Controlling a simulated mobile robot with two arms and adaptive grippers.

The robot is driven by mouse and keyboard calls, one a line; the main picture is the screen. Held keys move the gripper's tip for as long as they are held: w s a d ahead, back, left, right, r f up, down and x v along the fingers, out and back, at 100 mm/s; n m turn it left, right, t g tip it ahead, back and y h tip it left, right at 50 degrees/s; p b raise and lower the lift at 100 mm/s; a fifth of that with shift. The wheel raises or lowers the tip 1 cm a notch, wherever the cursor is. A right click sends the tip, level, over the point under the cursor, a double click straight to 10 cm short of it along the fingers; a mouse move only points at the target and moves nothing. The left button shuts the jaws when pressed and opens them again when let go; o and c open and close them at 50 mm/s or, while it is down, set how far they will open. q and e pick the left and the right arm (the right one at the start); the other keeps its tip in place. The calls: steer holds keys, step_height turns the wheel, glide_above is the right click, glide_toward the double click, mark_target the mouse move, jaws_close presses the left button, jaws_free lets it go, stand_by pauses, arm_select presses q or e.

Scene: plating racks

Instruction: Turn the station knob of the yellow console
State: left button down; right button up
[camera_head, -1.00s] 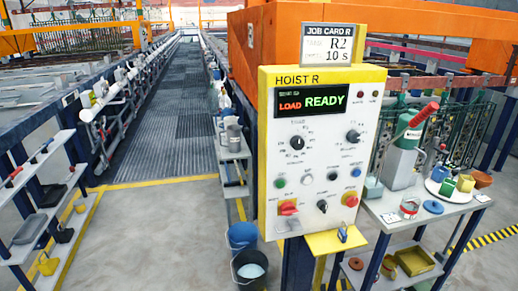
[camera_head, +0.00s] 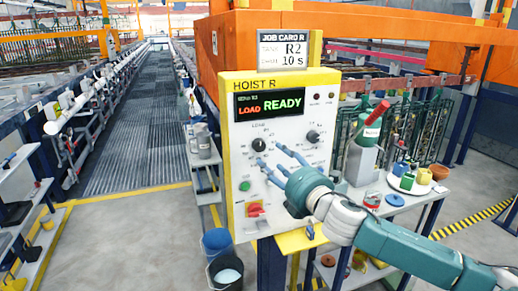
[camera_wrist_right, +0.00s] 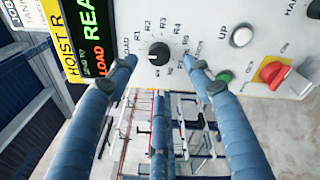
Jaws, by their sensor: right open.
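The yellow console (camera_head: 228,190) has a white face marked HOIST R, and its display reads LOAD READY. The black station knob (camera_head: 258,145) is at the upper left of the face, under the display. In the right wrist view the knob (camera_wrist_right: 158,53) is ringed by labels LOAD, R1, R2 and on; its pale mark seems to point left. My right gripper (camera_head: 267,159) is open and empty, its blue fingers spread in front of the face, just below and right of the knob. In the wrist view the gripper (camera_wrist_right: 162,68) has its fingertips around the knob's sides and below, apart from it. My left gripper is out of view.
Another black knob (camera_head: 312,136), a green button (camera_head: 244,186) and a red switch (camera_head: 255,209) are on the face. Buckets (camera_head: 224,272) stand below left. A side table with a green-and-grey device (camera_head: 362,160) is at right.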

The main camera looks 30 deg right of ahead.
mark_target(260, 148)
steer(key=w+p, duration=0.1)
steer(key=w, duration=0.3)
steer(key=w+d+p, duration=0.1)
steer(key=w, duration=0.2)
steer(key=shift+w+r+p, duration=0.1)
steer(key=shift+r+p, duration=0.05)
steer(key=shift+p, duration=0.15)
steer(key=shift+w, duration=0.7)
steer(key=shift+c, duration=0.5)
steer(key=shift+f, duration=0.2)
steer(key=c, duration=1)
